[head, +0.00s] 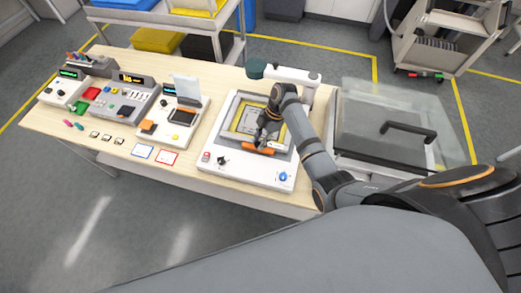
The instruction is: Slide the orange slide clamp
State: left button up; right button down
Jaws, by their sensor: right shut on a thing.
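The orange slide clamp (258,149) lies across the front part of the white machine (234,171), below a framed plate with a yellow border (241,122). My right gripper (262,143) reaches down over the clamp from the right and is shut on it. The fingers and part of the clamp are small and partly hidden by the wrist. My left gripper is not in view.
A clear-lidded box (398,120) stands at the right. A white overhead arm (290,74) rises behind the plate.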

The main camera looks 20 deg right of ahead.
jog(key=shift+w+d, duration=0.1)
jog(key=shift+w, duration=0.05)
jog(key=c, duration=1.3)
grip_release()
jog(key=shift+c, duration=0.2)
jog(key=shift+o, duration=1.2)
jog(key=shift+r, duration=0.2)
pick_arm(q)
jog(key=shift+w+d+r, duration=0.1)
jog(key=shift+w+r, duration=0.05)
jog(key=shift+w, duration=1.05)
pick_arm(e)
jog(key=v, duration=1.1)
jog(key=shift+w+d+r, duration=0.1)
jog(key=shift+d+r, duration=0.1)
jog(key=shift+r, duration=0.1)
